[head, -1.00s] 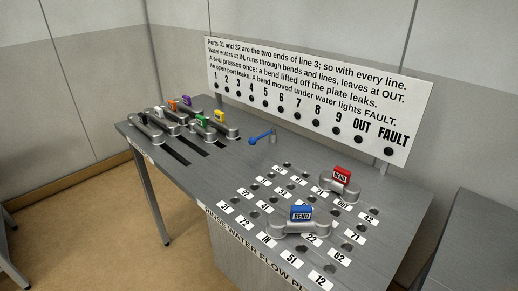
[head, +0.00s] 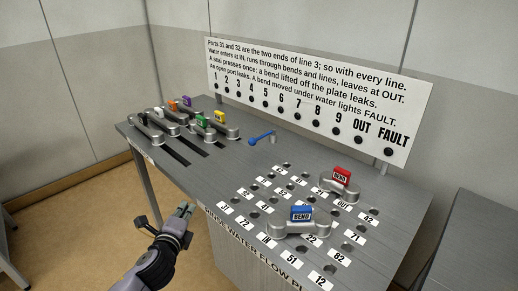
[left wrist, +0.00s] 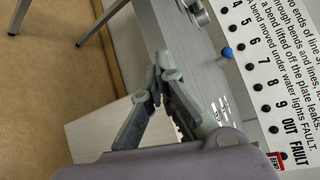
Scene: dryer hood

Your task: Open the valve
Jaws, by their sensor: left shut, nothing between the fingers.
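The valve (head: 261,138) has a blue lever with a round knob and a small grey post. It stands on the grey table near the back, left of the port grid. The lever points to the left and slightly down in the head view. The blue knob also shows in the left wrist view (left wrist: 227,52). My left gripper (head: 186,207) is shut and empty beside the table's front edge, well apart from the valve. Its fingers meet in the left wrist view (left wrist: 158,73). My right gripper is not in view.
A blue bend (head: 300,226) and a red bend (head: 340,184) sit on the labelled port plate. Several coloured bends (head: 187,102) stand at the table's left end by dark slots. A sign (head: 318,92) with a row of dark lamps stands behind.

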